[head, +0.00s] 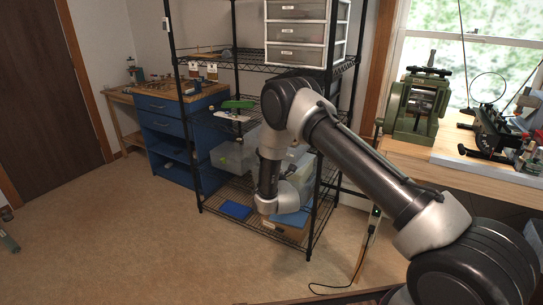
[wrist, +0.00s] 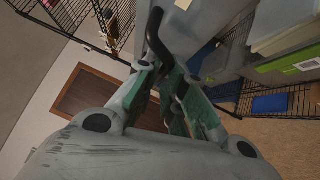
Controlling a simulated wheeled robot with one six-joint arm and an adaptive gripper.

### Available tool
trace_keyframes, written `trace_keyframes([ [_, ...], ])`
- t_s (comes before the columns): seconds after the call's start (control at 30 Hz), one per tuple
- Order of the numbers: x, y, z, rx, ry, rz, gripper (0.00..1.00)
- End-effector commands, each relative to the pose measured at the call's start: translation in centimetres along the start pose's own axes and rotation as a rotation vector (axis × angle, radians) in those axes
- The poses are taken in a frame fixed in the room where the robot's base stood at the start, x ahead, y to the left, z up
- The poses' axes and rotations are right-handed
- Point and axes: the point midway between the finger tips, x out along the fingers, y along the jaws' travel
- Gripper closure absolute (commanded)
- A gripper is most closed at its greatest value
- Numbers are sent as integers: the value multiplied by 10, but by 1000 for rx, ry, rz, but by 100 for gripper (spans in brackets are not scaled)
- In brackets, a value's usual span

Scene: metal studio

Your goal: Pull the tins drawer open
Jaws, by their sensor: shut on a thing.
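In the wrist view my gripper (wrist: 160,75) has its two grey-green fingers closed around the near end of a dark curved bar (wrist: 155,30), which looks like a handle. The bar stands against a grey panel (wrist: 205,30) with a small white label at the top. I cannot read the label or tell from it whether this is the tins drawer. In the head view my arm reaches toward the wire rack, and the fingers are hidden. A drawer unit (head: 305,32) with several labelled grey drawers stands on the rack's upper shelf; its visible fronts look shut.
The black wire rack (head: 186,120) holds clear bins and a blue tray (head: 235,210). A blue cabinet (head: 170,125) stands to the left. A workbench (head: 415,158) with a green machine (head: 415,105) is at right. The floor (head: 110,240) in front is clear.

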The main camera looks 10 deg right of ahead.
Motion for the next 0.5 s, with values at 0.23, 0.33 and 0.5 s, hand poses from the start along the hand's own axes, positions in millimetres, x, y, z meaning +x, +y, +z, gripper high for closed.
trace_keyframes([
  [0.23, -8, -5, 0, -1, -9, -16, 100],
  [0.33, -8, -6, 1, -1, -9, -16, 100],
  [0.5, -8, -6, 1, -1, -9, -17, 84],
])
